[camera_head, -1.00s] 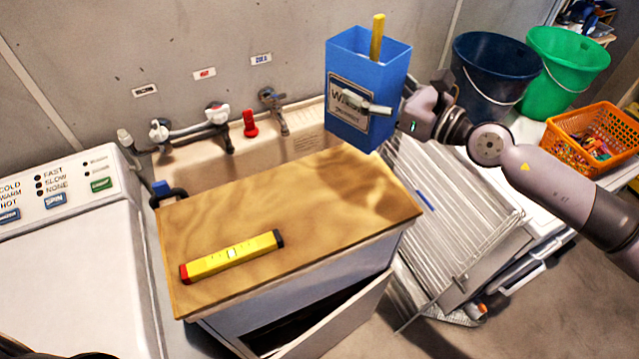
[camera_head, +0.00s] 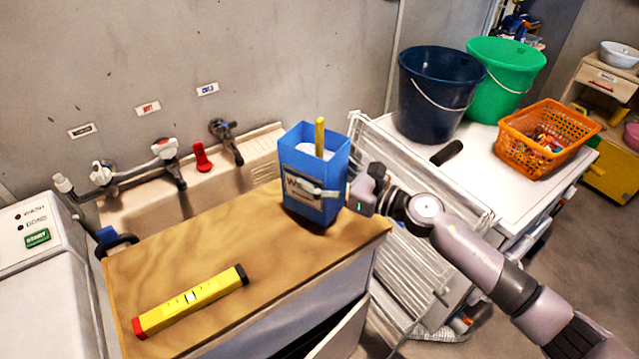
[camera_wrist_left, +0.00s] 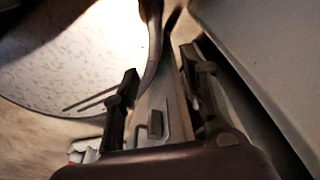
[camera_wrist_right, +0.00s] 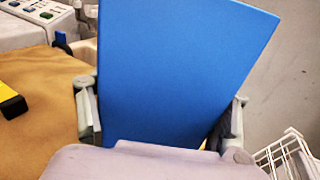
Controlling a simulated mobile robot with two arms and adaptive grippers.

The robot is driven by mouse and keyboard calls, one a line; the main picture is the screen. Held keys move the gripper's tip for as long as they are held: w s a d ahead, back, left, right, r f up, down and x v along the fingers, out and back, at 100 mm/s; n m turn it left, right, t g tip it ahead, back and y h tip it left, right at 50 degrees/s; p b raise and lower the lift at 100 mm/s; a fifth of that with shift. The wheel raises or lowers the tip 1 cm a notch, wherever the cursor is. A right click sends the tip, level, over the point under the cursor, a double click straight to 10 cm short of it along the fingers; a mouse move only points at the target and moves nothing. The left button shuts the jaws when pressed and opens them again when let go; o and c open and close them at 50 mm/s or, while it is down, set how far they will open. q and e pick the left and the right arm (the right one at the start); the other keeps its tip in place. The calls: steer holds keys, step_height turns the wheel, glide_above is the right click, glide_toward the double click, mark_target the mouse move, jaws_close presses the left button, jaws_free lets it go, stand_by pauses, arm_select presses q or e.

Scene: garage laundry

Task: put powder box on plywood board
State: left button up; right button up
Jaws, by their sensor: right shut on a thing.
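In the right wrist view the box (camera_wrist_right: 175,70) fills the space between both fingers. My left gripper (camera_wrist_left: 158,88) is open and empty, away from the board, and shows only in the left wrist view.
A yellow level (camera_head: 190,300) lies on the board's front left. Taps and a red nozzle (camera_head: 202,158) stand behind. A white wire rack (camera_head: 400,270) is right of the board. Buckets (camera_head: 437,95) and an orange basket (camera_head: 545,140) stand on the white surface further right.

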steer(key=shift+w+f, duration=0.1)
steer(key=shift+f, duration=1.25)
steer(key=shift+f+b, duration=0.2)
steer(key=shift+b, duration=0.2)
steer(key=o, duration=2.1)
steer(key=shift+f, duration=0.1)
steer(key=shift+d+r+p, duration=0.1)
steer(key=shift+r+p, duration=0.1)
steer(key=shift+p, duration=0.1)
steer(key=shift+b+v, duration=2)
steer(key=shift+v, duration=3.95)
